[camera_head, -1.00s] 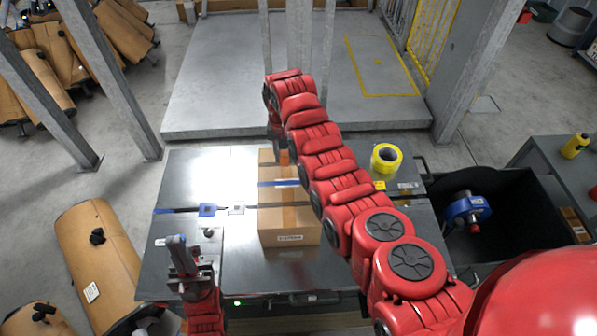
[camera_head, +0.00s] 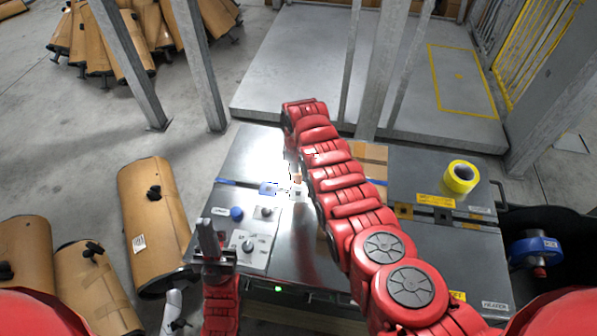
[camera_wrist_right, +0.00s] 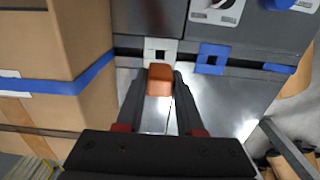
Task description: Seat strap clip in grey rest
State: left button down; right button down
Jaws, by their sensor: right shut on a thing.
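My right gripper (camera_wrist_right: 158,92) is shut on a small orange-brown block (camera_wrist_right: 159,80), which looks like the strap clip. In the head view my right gripper (camera_head: 296,176) reaches down to the table's middle, left of the carton. The light grey rest (camera_wrist_right: 160,47) has a dark square opening and lies just beyond the block in the wrist view. I cannot tell whether block and rest touch. A blue square frame (camera_wrist_right: 211,58) sits beside the rest; it also shows in the head view (camera_head: 268,188). My left gripper (camera_head: 208,238) is raised near the control panel; its finger gap is unclear.
The carton (camera_wrist_right: 55,65) with a blue strap (camera_wrist_right: 92,77) stands close beside my right gripper. A knob panel (camera_head: 250,235) lies at the table's front left. Yellow tape (camera_head: 461,177) is at the right. Mufflers (camera_head: 152,215) lie on the floor at left.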

jog(key=shift+f, duration=0.1)
jog(key=shift+f+b, duration=2.6)
jog(key=shift+f, duration=0.2)
jog(key=shift+f+b, duration=0.35)
jog(key=shift+f, duration=0.1)
jog(key=shift+c, duration=2.2)
grip_release()
jog(key=shift+r, duration=0.15)
